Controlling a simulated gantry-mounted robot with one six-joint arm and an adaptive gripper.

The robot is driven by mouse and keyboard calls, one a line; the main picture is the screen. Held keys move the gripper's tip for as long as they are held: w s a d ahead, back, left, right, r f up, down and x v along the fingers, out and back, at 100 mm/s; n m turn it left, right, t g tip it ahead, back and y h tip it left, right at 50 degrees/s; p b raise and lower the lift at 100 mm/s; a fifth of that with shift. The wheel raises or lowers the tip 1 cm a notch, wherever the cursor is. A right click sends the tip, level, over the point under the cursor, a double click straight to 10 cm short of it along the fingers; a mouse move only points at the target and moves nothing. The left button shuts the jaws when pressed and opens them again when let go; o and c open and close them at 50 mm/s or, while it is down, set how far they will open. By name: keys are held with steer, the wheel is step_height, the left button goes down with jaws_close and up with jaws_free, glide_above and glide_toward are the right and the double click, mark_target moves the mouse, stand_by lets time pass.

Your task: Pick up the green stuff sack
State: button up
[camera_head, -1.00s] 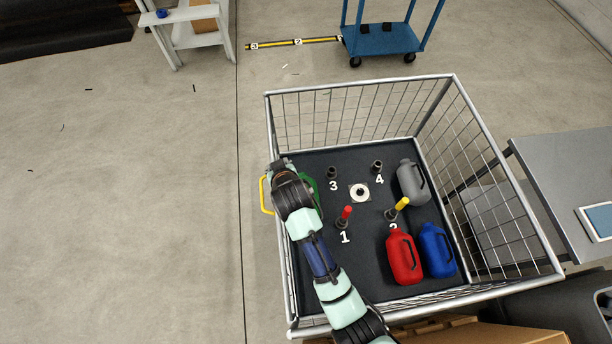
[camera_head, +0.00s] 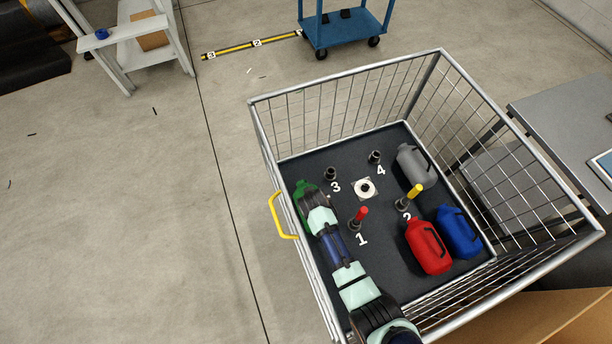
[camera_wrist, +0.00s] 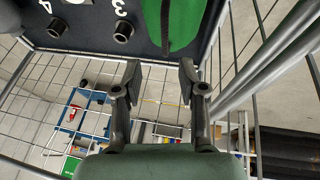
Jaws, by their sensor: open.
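The green stuff sack (camera_head: 302,198) lies on the dark floor of the wire basket, at its left side. My arm covers part of it in the head view. In the wrist view the green sack (camera_wrist: 183,22) shows at the top edge, cut off by the frame, with a dark band along it. My gripper (camera_wrist: 160,78) is open and empty, its two fingers apart with the sack beyond their tips. No contact shows.
The wire basket (camera_head: 345,97) has tall mesh walls and a yellow handle (camera_head: 280,215) on the left.

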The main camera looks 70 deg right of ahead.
step_height(320, 180, down, 2)
steer(key=shift+f+b, duration=0.1)
steer(key=shift+b, duration=0.5)
steer(key=b+x, duration=0.3)
steer(key=x, duration=0.1)
steer(key=b+x, duration=0.3)
steer(key=shift+w+d+f, duration=0.25)
steer(key=shift+f, duration=0.05)
steer(key=shift+r, duration=0.1)
jaws_close()
steer(key=shift+r, duration=0.1)
